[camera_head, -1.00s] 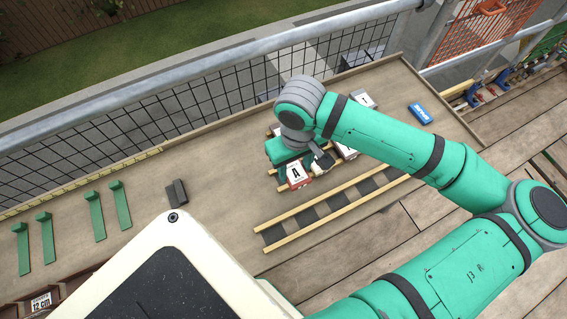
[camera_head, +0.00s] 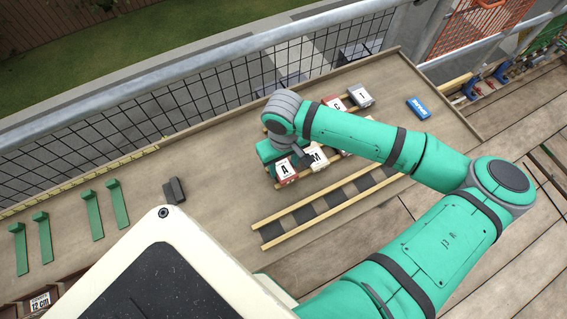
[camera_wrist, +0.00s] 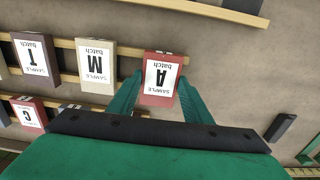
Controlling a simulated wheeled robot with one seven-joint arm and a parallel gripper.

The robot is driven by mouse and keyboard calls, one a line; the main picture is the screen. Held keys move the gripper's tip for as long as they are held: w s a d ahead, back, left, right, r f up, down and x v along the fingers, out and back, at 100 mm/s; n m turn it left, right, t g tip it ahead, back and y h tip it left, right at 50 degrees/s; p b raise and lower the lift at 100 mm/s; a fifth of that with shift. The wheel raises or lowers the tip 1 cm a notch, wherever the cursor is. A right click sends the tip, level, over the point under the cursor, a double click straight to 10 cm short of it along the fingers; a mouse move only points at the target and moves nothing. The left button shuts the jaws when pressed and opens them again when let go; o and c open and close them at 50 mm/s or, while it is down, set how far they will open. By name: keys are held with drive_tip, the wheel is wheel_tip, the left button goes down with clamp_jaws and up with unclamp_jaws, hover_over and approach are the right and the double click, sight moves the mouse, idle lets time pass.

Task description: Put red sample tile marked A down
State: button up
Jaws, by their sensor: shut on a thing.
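The red sample tile marked A (camera_head: 285,170) is in my gripper, at the left end of the upper rack's front batten. In the wrist view the tile (camera_wrist: 161,65) sits between the two green fingers of my gripper (camera_wrist: 160,84), one against each side, with its label facing up. The tile's far edge overlaps the end of the pale batten (camera_wrist: 122,51); whether it rests there or hangs just above, I cannot tell. The beige tile marked M (camera_wrist: 96,66) stands beside it with a gap between. My wrist hides part of the rack in the head view.
More sample tiles, T (camera_wrist: 37,56) and C (camera_wrist: 28,116), are on the rack battens. A lower rack (camera_head: 330,205) with dark squares lies in front. A blue block (camera_head: 418,108), a dark block (camera_head: 174,190) and green brackets (camera_head: 91,215) lie on the bench.

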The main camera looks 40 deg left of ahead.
sight(284, 168)
drive_tip(key=shift+f, duration=0.45)
drive_tip(key=o, duration=1.2)
drive_tip(key=shift+c, duration=0.2)
wheel_tip(284, 168, up, 13)
